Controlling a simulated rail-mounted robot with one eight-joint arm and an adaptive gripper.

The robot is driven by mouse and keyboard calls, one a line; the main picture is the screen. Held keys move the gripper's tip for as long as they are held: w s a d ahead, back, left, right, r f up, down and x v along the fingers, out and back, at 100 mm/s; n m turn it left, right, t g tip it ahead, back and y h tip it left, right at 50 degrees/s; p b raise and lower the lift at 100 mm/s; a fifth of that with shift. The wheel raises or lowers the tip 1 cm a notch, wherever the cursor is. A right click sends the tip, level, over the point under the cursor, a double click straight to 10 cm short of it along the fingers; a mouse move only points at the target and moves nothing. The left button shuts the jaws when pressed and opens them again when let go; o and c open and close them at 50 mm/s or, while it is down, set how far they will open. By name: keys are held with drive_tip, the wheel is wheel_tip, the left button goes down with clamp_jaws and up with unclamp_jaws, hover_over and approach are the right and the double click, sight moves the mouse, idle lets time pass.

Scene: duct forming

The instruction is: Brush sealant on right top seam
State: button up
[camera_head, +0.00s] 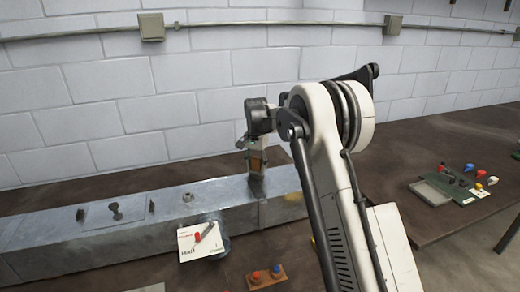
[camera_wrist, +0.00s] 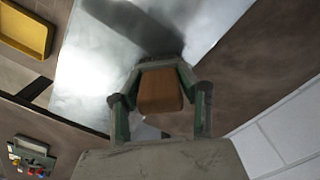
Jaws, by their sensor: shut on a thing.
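The long grey metal duct (camera_head: 110,238) lies along the table by the wall. It also shows in the wrist view (camera_wrist: 85,75), with a dark shadow across it. My gripper (camera_head: 255,150) is above the duct's right part, near a joint line on its front face (camera_head: 262,214). In the wrist view my gripper's green fingers (camera_wrist: 160,75) are shut on the brush, whose brown wooden handle (camera_wrist: 160,92) sits between them. The brush (camera_head: 257,161) points down at the duct top. Its bristles are hidden, so I cannot tell whether they touch. No sealant is clearly visible.
A card (camera_head: 201,241) stands at the duct's front. A wooden block with red and blue knobs (camera_head: 266,276) lies in front. A grey tray (camera_head: 431,191) and coloured parts are on the right table. A yellow tray (camera_wrist: 24,28) shows in the wrist view. The wall is close behind.

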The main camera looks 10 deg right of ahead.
sight(256, 158)
drive_tip(key=r, duration=0.3)
drive_tip(key=shift+s+a+r+p, duration=0.1)
drive_tip(key=shift+a+r+p, duration=0.15)
drive_tip(key=shift+r+p, duration=0.15)
drive_tip(key=shift+d+r, duration=0.1)
drive_tip(key=shift+r, duration=0.15)
drive_tip(key=shift+r+p, duration=0.75)
drive_tip(key=shift+r, duration=1.15)
